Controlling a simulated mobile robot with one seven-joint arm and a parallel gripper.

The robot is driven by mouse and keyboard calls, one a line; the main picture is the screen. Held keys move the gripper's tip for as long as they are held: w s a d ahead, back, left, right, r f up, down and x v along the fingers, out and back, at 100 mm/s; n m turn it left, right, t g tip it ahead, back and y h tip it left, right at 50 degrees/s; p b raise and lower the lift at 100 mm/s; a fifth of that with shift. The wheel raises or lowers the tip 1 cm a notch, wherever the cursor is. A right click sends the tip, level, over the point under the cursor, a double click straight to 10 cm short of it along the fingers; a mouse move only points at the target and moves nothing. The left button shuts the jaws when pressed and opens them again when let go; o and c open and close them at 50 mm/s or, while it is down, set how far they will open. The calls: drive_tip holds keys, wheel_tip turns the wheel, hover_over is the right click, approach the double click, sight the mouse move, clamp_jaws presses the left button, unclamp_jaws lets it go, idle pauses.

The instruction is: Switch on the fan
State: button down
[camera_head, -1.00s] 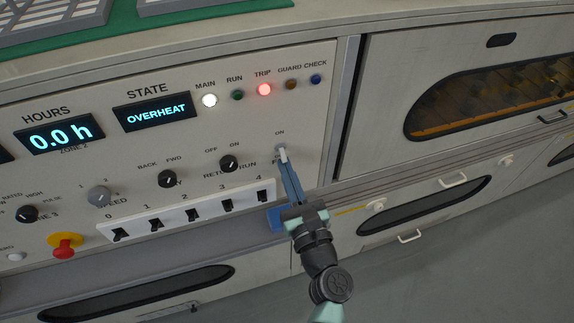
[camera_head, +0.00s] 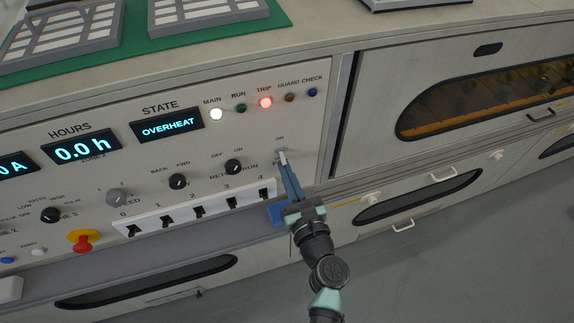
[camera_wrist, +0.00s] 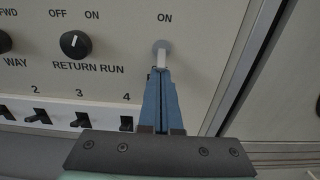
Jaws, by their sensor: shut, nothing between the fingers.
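A small pale toggle lever (camera_wrist: 161,58) sits on a round grey base near the right edge of the control panel, under an ON label. In the head view the lever (camera_head: 282,156) also shows, below ON. It extends down from its base; any label below it is covered by my fingers, so I cannot read whether it names the fan. My gripper (camera_wrist: 161,74) is shut with nothing between its blue fingers. Its tips are at the lower end of the lever, apparently touching or very close. In the head view my gripper (camera_head: 285,168) reaches up to the lever from below.
Left of the lever are the RETURN RUN knob (camera_wrist: 75,44), a row of numbered switches (camera_head: 199,211) and a red emergency button (camera_head: 83,240). The state display (camera_head: 167,127) reads OVERHEAT. The white MAIN lamp (camera_head: 216,114) and red TRIP lamp (camera_head: 265,102) are lit.

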sight(284, 162)
drive_tip(key=shift+s+d+r+g+h+p, duration=0.15)
drive_tip(key=shift+r+g+p, duration=0.45)
drive_tip(key=shift+p, duration=1.85)
drive_tip(key=shift+s+a+r+g+h+p, duration=0.1)
drive_tip(key=shift+r+g+h+p, duration=0.35)
drive_tip(key=shift+p, duration=1.95)
drive_tip(key=g+p, duration=0.1)
drive_tip(key=p, duration=0.4)
drive_tip(key=r+g+p, duration=0.1)
drive_tip(key=g+p, duration=0.1)
drive_tip(key=p, duration=0.3)
drive_tip(key=shift+s+r+h, duration=0.1)
drive_tip(key=shift+h, duration=0.2)
drive_tip(key=shift+r+p, duration=0.1)
drive_tip(key=shift+p, duration=0.2)
drive_tip(key=shift+r+p, duration=0.1)
drive_tip(key=shift+p, duration=0.25)
drive_tip(key=shift+f+b, duration=0.3)
drive_tip(key=shift+b, duration=0.05)
drive_tip(key=shift+r, duration=0.15)
drive_tip(key=shift+r+p, duration=0.6)
drive_tip(key=shift+p, duration=0.2)
drive_tip(key=shift+r, duration=0.1)
